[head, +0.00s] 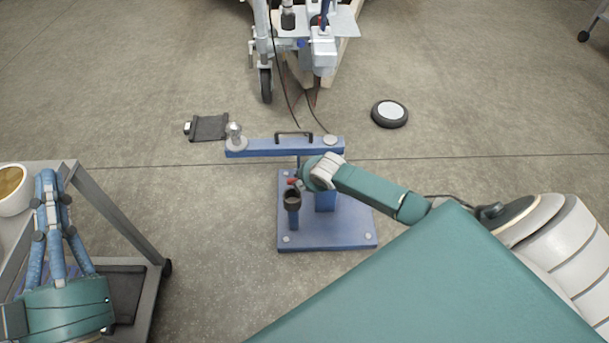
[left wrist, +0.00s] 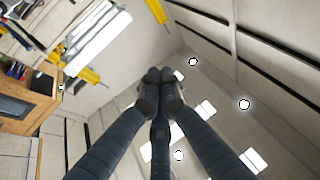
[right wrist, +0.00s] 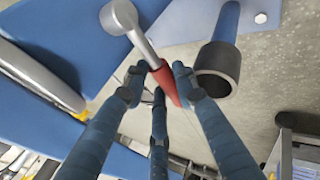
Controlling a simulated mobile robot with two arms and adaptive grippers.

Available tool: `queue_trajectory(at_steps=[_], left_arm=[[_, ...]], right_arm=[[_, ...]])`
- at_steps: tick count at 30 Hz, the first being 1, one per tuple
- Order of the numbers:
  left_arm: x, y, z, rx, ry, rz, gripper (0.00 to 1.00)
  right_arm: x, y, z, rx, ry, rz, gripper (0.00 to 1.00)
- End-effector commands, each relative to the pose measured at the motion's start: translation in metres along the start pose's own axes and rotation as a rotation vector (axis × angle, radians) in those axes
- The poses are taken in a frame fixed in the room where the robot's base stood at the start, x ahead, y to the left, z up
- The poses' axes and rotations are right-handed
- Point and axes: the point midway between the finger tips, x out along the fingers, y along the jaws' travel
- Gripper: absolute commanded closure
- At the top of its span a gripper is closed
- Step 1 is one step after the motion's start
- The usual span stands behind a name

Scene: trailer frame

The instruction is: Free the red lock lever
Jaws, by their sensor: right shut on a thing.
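The red lock lever (right wrist: 167,84) has a grey metal shank and a red grip. In the right wrist view the fingers of my right gripper (right wrist: 159,78) are closed around the red grip. In the head view only a small bit of red (head: 292,181) shows beside the stand's post, and my right forearm hides much of that spot. The lever sits on the blue stand (head: 346,236), by a dark-rimmed upright tube (head: 293,199). My left gripper (head: 47,177) is empty beside the cart at the left, its fingertips together in the left wrist view (left wrist: 160,76).
The stand's blue crossbar (head: 275,148) carries a ball at its left end and a black handle. A trailer front with a jack wheel (head: 266,84) is behind it. A round wheel (head: 389,113) and a dark flat item (head: 209,127) lie on open floor. A cart (head: 115,215) stands left.

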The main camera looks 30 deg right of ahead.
Motion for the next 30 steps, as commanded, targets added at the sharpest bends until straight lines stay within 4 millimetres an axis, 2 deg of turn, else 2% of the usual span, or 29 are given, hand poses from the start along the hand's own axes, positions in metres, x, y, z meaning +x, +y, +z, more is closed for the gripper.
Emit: queue_trajectory(at_steps=[3,9,22,23,24,30], left_arm=[[-0.001,-0.002,0.013,0.003,-0.063,-0.003,1.0],[-0.002,-0.003,0.026,0.005,-0.116,-0.006,1.0],[-0.003,-0.004,0.028,0.005,-0.127,-0.007,1.0],[-0.003,-0.004,0.028,0.005,-0.127,-0.007,1.0],[-0.003,-0.004,0.028,0.005,-0.127,-0.007,1.0],[-0.003,-0.004,0.029,0.005,-0.127,-0.007,1.0]], right_arm=[[-0.002,0.002,0.0,0.007,0.016,0.004,1.0],[-0.003,0.003,0.0,0.017,0.031,0.007,1.0],[-0.003,0.004,-0.001,0.02,0.035,0.009,1.0],[-0.003,0.004,-0.001,0.02,0.035,0.009,0.67],[-0.003,0.004,-0.001,0.02,0.035,0.009,0.63],[-0.003,0.003,0.0,0.02,0.033,0.007,0.63]])
